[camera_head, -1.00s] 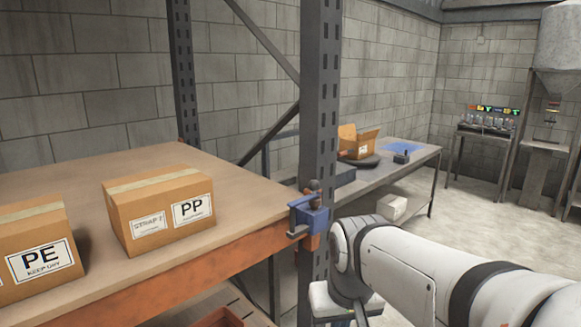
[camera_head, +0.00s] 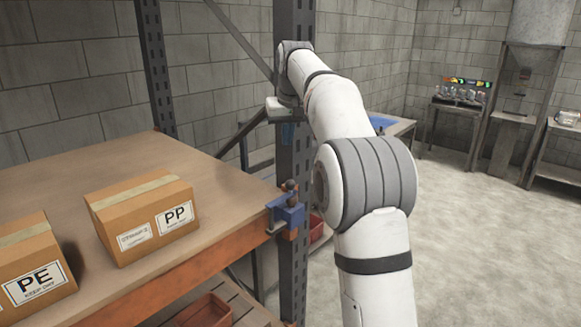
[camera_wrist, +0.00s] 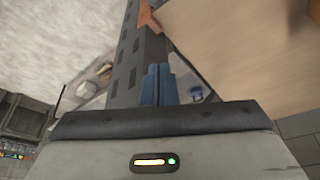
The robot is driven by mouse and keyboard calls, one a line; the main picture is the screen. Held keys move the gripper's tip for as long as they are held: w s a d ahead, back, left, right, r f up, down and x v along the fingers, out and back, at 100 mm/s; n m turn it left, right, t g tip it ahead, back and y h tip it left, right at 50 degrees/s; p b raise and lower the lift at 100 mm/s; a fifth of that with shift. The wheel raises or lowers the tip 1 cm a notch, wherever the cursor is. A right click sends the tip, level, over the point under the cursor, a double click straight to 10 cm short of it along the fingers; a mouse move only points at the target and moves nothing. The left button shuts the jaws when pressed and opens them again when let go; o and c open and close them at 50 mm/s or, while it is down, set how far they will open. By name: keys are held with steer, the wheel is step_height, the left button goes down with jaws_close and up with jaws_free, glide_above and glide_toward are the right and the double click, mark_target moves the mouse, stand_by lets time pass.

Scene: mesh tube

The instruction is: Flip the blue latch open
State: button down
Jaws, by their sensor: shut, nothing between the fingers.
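The blue latch (camera_head: 288,214) is a small blue block with a light plate and dark knobs, fixed at the shelf corner by the grey upright post. My gripper (camera_head: 287,132) is in front of the post, above the latch in the head view and apart from it. Its blue fingers also show in the wrist view (camera_wrist: 158,86), pressed together and empty. The wrist view shows the post beside the fingers and the shelf top at upper right. A small blue patch (camera_wrist: 197,93) lies right of the fingers; I cannot tell what it is.
Cardboard boxes marked PP (camera_head: 145,218) and PE (camera_head: 35,270) stand on the wooden shelf (camera_head: 130,160). The grey post (camera_head: 294,20) rises at the shelf corner. An orange-red bin (camera_head: 205,311) is below. The concrete floor (camera_head: 470,220) at right is open.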

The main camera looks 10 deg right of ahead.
steer(key=shift+f, duration=0.1)
steer(key=p+x, duration=0.1)
steer(key=x, duration=0.8)
steer(key=shift+f, duration=0.4)
steer(key=s, duration=0.3)
steer(key=shift+s+d+f, duration=0.1)
steer(key=shift+s+f, duration=0.1)
steer(key=shift+f, duration=0.15)
steer(key=shift+s, duration=0.15)
steer(key=shift+d, duration=0.4)
